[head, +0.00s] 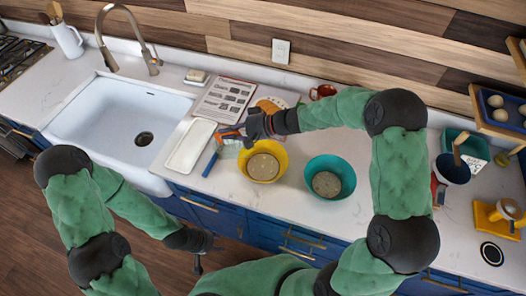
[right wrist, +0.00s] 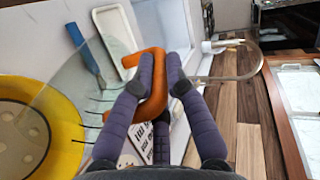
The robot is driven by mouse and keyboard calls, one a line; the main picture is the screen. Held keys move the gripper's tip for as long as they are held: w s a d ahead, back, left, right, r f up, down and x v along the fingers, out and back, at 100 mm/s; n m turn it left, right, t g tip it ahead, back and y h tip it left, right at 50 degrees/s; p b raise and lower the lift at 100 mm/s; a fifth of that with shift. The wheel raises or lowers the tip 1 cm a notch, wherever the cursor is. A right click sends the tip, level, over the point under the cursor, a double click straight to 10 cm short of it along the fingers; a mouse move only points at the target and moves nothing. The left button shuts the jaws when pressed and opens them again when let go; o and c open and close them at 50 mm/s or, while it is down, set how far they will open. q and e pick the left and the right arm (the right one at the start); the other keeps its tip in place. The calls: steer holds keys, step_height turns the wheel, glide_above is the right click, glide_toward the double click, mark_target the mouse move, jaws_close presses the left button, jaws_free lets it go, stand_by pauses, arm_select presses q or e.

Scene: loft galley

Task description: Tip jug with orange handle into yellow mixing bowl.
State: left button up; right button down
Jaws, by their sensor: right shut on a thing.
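The jug is clear, with an orange handle (head: 232,133); in the right wrist view the orange handle (right wrist: 150,90) lies between the fingers and the glass body (right wrist: 85,82) reaches left. My right gripper (head: 243,131) is shut on that handle, at the left rear of the yellow mixing bowl (head: 244,172). The bowl also shows at the left of the right wrist view (right wrist: 68,128), partly behind the glass. Something beige covers the bowl's bottom. The jug's exact tilt and contents are unclear. My left gripper (head: 198,264) hangs low in front of the counter, empty; its fingers are too small to read.
A teal bowl (head: 345,166) stands right of the yellow one. A white tray (head: 184,158) and a blue-handled spatula (head: 210,164) lie to the left, beside the sink (head: 80,150). A printed sheet (head: 225,99) lies behind.

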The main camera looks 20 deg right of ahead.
steer(key=shift+w+a+f+h, duration=0.2)
steer(key=shift+a+f+h, duration=0.05)
steer(key=shift+a+h, duration=0.3)
steer(key=shift+a+f, duration=0.1)
steer(key=shift+f, duration=0.2)
arm_select(q)
steer(key=shift+r, duration=0.45)
arm_select(e)
steer(key=shift+g, duration=0.3)
